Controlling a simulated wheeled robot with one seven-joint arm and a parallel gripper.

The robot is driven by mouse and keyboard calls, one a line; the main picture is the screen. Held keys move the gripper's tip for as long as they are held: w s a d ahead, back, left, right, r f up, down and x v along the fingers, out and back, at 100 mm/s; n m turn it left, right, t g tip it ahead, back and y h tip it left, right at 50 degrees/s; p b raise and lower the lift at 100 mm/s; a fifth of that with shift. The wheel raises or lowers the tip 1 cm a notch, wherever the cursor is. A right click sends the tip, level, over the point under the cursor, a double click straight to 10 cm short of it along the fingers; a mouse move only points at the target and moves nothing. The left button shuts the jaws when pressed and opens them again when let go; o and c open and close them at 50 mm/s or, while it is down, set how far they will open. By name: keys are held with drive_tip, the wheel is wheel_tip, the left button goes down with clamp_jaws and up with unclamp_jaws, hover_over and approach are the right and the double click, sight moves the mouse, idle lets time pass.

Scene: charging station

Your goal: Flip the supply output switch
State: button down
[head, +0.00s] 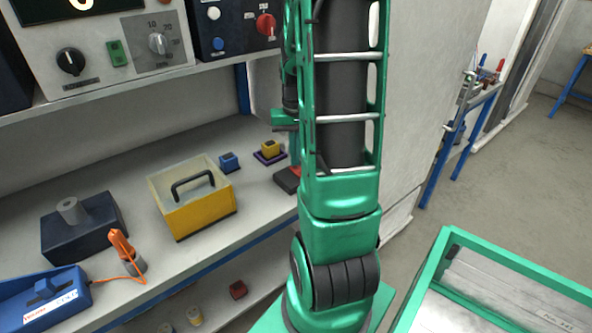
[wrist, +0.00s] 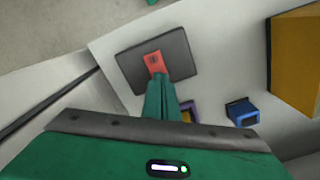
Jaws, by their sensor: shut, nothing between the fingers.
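A dark grey block (wrist: 180,52) with a red switch-like piece (wrist: 153,59) on top lies on the bench in the wrist view. I cannot read any label on it. The block also shows in the head view (head: 285,181), partly hidden by my arm. My gripper (wrist: 158,76) is shut and empty. Its green fingertips overlap the lower edge of the red piece in the wrist view; I cannot tell whether they touch it. On the upper shelf, a grey panel unit (head: 88,62) carries a green switch (head: 117,53) and black and grey knobs.
A yellow case (head: 195,205), a blue block (head: 229,162) and a yellow block on a purple base (head: 270,151) stand on the bench. A dark unit with a red knob (head: 266,25) is on the shelf. A green-framed cart (head: 435,262) stands at the right.

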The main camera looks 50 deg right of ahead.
sight(294, 168)
drive_tip(key=shift+f, duration=0.65)
idle(0.6)
wheel_tip(294, 168, up, 7)
idle(1.0)
idle(0.5)
drive_tip(key=s+a+r+n, duration=0.2)
drive_tip(key=s+a+r, duration=0.1)
drive_tip(key=s+a, duration=1)
drive_tip(key=a, duration=0.3)
drive_tip(key=shift+s+a, duration=0.25)
drive_tip(key=shift+s, duration=0.15)
